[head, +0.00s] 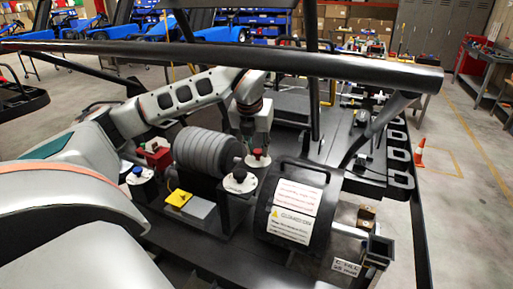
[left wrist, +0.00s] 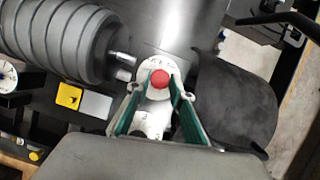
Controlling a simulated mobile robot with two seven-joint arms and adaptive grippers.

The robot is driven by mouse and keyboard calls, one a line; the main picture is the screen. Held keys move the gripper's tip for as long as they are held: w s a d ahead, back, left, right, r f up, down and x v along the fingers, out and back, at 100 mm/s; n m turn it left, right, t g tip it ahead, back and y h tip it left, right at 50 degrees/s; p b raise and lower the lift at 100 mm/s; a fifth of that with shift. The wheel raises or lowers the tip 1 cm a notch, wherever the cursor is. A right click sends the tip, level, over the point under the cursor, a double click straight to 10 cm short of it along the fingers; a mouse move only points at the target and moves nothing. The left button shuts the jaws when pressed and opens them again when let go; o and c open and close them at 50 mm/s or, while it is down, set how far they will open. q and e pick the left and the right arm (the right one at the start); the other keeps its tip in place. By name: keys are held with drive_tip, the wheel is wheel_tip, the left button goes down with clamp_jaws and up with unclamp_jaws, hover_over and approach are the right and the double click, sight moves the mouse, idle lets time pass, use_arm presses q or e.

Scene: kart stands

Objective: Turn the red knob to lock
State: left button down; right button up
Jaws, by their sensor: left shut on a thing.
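The red knob (head: 257,154) sits on a pale round plate just right of the grey ribbed cylinder in the head view. In the left wrist view the red knob (left wrist: 160,78) shows from above, over a white disc with small dark marks that I cannot read. My left gripper (left wrist: 157,88) has its two green-lined fingers on either side of the knob and is shut on it. In the head view my left gripper (head: 256,148) reaches down from behind to the knob, its fingertips partly hidden. My right gripper is not in view.
The ribbed cylinder (head: 205,152) stands left of the knob. A dark-topped knob (head: 239,174) and a blue knob (head: 137,171) stand nearby on white discs. A black guard with warning labels (head: 291,225) is at front right. A dark frame bar (head: 330,64) crosses above.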

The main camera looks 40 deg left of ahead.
use_arm(q)
drive_tip(key=shift+d+n+g+y, duration=0.15)
drive_tip(key=shift+n+g+y, duration=0.2)
drive_tip(key=shift+n, duration=0.75)
drive_tip(key=c, duration=1.8)
unclamp_jaws()
drive_tip(key=v, duration=1.2)
drive_tip(key=shift+d+f, duration=0.1)
drive_tip(key=shift+f, duration=0.05)
